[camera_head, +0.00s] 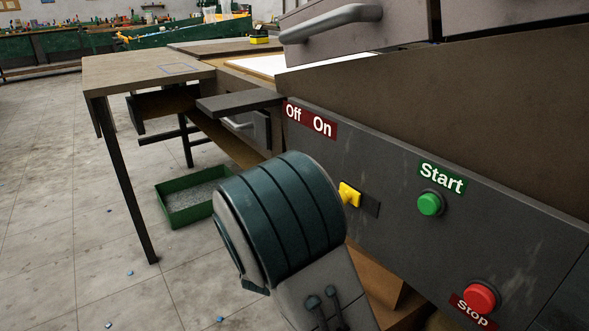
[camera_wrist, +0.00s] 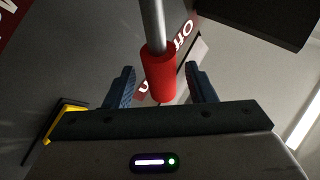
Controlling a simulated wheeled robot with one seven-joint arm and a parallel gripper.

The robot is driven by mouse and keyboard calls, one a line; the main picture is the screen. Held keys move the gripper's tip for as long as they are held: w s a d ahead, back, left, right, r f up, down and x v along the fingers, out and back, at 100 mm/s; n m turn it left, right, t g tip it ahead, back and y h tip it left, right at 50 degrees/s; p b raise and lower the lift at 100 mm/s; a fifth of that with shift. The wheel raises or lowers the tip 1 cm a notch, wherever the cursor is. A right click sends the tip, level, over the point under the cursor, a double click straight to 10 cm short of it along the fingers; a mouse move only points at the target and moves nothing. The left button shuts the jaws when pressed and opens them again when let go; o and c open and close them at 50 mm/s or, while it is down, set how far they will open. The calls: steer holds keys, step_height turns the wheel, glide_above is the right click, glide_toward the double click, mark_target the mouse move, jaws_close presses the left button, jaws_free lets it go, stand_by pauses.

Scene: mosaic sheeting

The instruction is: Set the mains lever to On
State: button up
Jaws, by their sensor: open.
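The mains lever shows in the wrist view as a red cylindrical grip (camera_wrist: 160,78) on a grey rod (camera_wrist: 152,25). My gripper (camera_wrist: 162,90) is open, with one dark blue finger on each side of the red grip. I see no finger clearly touching it. A red Off/On label (camera_head: 310,120) is on the grey machine panel (camera_head: 390,165) in the head view. Part of that label also shows upside down behind the rod in the wrist view (camera_wrist: 184,35). In the head view my arm hides the lever and gripper, so I cannot tell the lever's setting there.
A yellow switch (camera_head: 349,194), a green Start button (camera_head: 430,204) and a red Stop button (camera_head: 479,297) are on the panel close to my arm. A table (camera_head: 140,72) and a green tray (camera_head: 178,212) are to the left. Open floor lies at far left.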

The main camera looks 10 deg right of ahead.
steer(key=v, duration=1.1)
steer(key=shift+p, duration=0.45)
